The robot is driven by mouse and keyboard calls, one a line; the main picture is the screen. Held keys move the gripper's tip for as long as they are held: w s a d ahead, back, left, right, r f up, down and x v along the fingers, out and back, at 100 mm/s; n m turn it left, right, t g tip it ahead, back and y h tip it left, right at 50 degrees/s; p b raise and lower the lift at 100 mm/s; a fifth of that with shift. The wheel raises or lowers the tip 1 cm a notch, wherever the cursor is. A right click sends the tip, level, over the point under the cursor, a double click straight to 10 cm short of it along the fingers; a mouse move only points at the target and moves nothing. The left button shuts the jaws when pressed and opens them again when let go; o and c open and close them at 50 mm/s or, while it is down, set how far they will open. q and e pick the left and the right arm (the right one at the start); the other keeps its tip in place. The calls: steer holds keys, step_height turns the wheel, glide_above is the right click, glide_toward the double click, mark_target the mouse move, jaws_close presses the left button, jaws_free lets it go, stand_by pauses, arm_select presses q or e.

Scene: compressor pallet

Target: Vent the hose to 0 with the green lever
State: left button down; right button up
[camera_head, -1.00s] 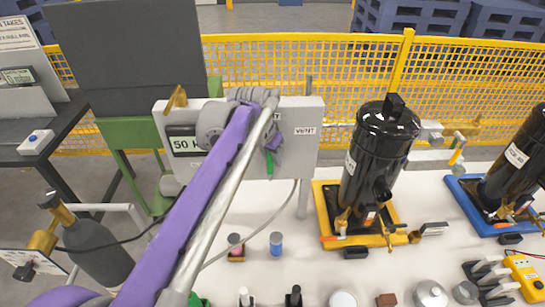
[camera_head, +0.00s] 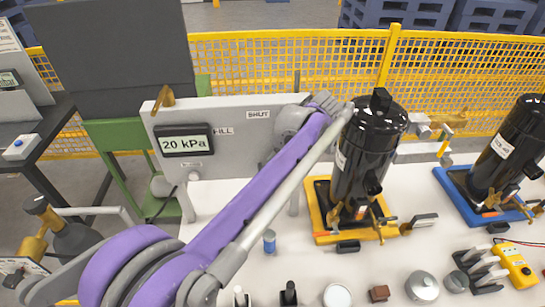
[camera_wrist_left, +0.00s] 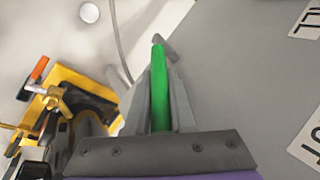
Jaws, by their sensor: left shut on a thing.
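The grey panel (camera_head: 236,158) stands at the back of the white table and carries a display (camera_head: 184,142) that reads 20 kPa. A SHUT label (camera_head: 258,114) and a partly covered FILL label show on it; the VENT label is hidden in the head view. In the left wrist view, the green lever (camera_wrist_left: 158,92) lies between the two fingers of my left gripper (camera_wrist_left: 160,72), which is shut on it. My own arm hides the gripper and lever in the head view. My right gripper is not in view.
A black compressor (camera_head: 369,150) on a yellow base (camera_head: 322,228) stands close right of my left wrist. Another stands on a blue base (camera_head: 455,190). A blue-grey cylinder (camera_head: 269,241) and several small parts are along the front. A yellow mesh fence (camera_head: 270,70) is behind.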

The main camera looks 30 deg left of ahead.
arm_select(q)
steer(key=shift+w+d+f+g+y+b, duration=0.2)
steer(key=shift+f+g+y, duration=0.1)
steer(key=shift+y, duration=0.2)
steer(key=shift+w+d+f+g+y+b, duration=0.1)
steer(key=shift+d+f+g+y, duration=0.15)
steer(key=shift+y, duration=0.25)
steer(key=shift+f+m, duration=0.1)
steer(key=shift+m, duration=0.2)
steer(key=c, duration=1)
jaws_free()
steer(key=shift+c, duration=0.2)
steer(key=v, duration=1)
steer(key=shift+d+r+p, duration=0.25)
steer(key=shift+d+p, duration=0.05)
steer(key=shift+p, duration=0.05)
